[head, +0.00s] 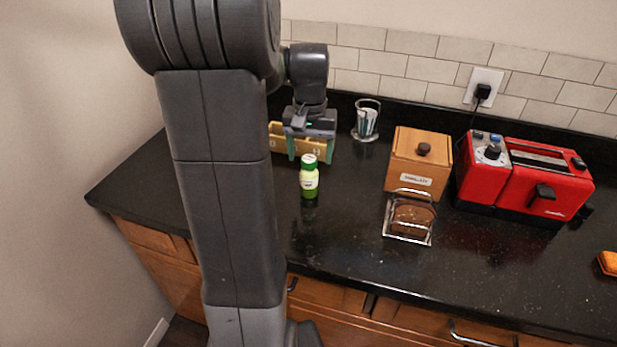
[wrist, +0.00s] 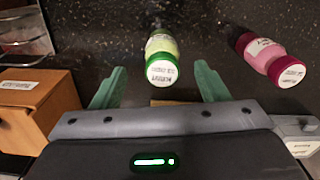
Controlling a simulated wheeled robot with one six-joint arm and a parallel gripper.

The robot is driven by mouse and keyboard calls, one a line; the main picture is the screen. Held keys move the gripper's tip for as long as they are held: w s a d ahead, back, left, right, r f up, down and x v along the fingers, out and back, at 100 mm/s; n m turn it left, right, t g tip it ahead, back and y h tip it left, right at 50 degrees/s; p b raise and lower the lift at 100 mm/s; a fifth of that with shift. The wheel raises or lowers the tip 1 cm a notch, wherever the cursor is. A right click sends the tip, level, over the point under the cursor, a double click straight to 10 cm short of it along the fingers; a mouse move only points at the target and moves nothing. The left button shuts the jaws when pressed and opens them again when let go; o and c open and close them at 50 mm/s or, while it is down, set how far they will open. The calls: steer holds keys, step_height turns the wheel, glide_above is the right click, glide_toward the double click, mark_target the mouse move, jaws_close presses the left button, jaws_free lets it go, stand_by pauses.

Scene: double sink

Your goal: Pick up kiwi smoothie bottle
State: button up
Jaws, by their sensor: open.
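The kiwi smoothie bottle (head: 309,181) is small, with a green cap and a green and pale body. It stands on the black counter, just in front of my gripper (head: 310,153) in the head view. My gripper is open and empty, with its green fingers pointing down. In the wrist view, the kiwi smoothie bottle (wrist: 161,56) shows between the two spread fingers of my gripper (wrist: 159,76), around its cap end.
A pink bottle with a dark red cap (wrist: 262,53) is right of the kiwi bottle in the wrist view. A yellow box (head: 276,141), a glass (head: 367,121), a wooden box (head: 419,157), a toast rack (head: 409,219) and a red toaster (head: 548,178) stand on the counter.

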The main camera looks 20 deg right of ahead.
mark_target(309, 169)
steer(key=shift+w+f+p, duration=0.15)
steer(key=shift+f+p, duration=0.15)
steer(key=shift+f, duration=2.6)
steer(key=shift+r, duration=0.1)
steer(key=c, duration=1.2)
